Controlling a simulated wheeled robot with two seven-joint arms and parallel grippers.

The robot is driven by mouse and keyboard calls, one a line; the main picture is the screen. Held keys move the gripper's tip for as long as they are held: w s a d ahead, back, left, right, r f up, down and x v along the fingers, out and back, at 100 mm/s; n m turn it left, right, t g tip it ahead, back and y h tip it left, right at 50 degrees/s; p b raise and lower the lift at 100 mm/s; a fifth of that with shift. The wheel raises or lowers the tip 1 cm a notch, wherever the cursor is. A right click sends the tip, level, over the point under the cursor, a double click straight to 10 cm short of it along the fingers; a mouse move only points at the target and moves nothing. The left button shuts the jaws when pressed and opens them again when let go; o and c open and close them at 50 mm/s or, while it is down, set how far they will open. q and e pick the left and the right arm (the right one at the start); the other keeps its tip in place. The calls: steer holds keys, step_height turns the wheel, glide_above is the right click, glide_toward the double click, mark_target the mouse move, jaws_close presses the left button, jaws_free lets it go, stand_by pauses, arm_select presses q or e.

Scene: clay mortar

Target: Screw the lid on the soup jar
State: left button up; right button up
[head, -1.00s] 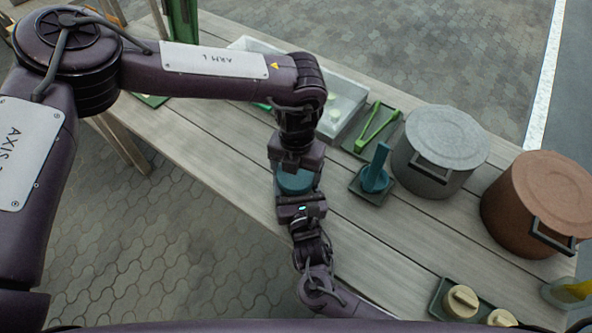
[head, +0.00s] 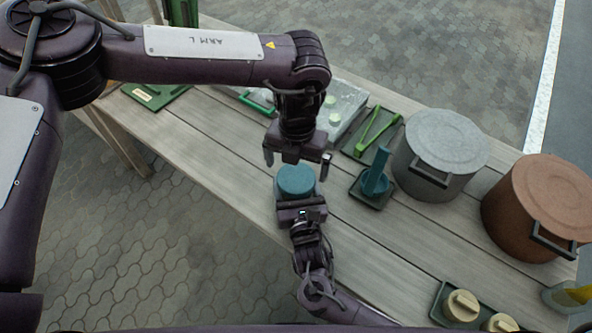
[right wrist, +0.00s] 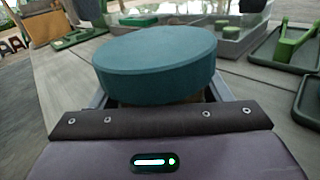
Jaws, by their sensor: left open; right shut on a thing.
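The soup jar is mostly hidden; a small strip of its body (right wrist: 165,99) shows under the lid in the right wrist view. The round teal lid (head: 295,180) sits on top of it and looks level; it also shows in the right wrist view (right wrist: 156,62). Whether the thread is engaged cannot be told. My right gripper (head: 299,200) is shut around the jar below the lid, from the near side. My left gripper (head: 297,161) is open and empty, pointing down just beyond and above the lid, apart from it.
A clear bin (head: 350,98) and green tongs on a tray (head: 358,150) are at the back. A blue item on a small tray (head: 372,203), a grey pot (head: 440,150) and a brown pot (head: 540,200) stand to the right. The left tabletop is mostly clear.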

mark_target(296, 177)
arm_select(q)
steer(key=shift+r, duration=0.1)
steer(key=shift+c, duration=0.3)
step_height(296, 177, up, 2)
steer(key=n, duration=0.5)
steer(key=shift+n, duration=0.3)
steer(key=n, duration=0.2)
steer(key=r+n, duration=0.1)
steer(key=n, duration=0.1)
steer(key=shift+r+n, duration=0.2)
steer(key=shift+n, duration=0.1)
steer(key=shift+f, duration=0.1)
steer(key=shift+f, duration=3.9)
steer(key=shift+c, duration=0.5)
